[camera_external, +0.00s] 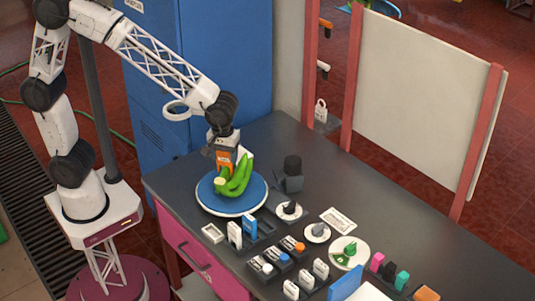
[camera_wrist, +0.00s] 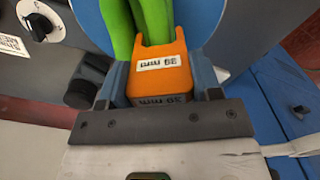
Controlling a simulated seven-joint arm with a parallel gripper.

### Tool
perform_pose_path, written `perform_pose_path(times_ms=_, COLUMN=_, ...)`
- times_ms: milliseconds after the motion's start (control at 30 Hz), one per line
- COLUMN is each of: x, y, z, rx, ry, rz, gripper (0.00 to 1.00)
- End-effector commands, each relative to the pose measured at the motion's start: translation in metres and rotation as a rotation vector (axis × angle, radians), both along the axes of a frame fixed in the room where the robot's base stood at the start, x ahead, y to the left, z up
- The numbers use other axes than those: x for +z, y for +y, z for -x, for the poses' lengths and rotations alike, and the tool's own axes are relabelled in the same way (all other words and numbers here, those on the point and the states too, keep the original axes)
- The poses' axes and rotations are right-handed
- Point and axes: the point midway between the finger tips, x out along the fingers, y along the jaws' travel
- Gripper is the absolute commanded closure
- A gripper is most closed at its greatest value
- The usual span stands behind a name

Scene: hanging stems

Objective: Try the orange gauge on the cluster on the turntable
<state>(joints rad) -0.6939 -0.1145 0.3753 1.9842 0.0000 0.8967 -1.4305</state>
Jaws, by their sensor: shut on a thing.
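My gripper (camera_external: 224,150) is shut on the orange gauge (camera_external: 224,160), just above the turntable. In the wrist view the orange gauge (camera_wrist: 161,74) sits between the jaws, with a white label on its face and a notch at its far edge. The green cluster (camera_external: 236,178) of banana-like fruit lies on the blue turntable (camera_external: 212,206) with a white rim. In the wrist view the cluster (camera_wrist: 152,22) is directly beyond the gauge's notched end. I cannot tell whether gauge and fruit touch.
A blue cabinet (camera_external: 190,75) rises behind. The table's back right is clear.

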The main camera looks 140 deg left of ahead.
Motion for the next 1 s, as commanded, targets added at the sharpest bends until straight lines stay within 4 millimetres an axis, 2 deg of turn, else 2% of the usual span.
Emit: perform_pose_path(times_ms=1000, x=-0.0086, y=0.0001, z=-0.0001, rx=0.0, ry=-0.001, rz=-0.001, gripper=0.63)
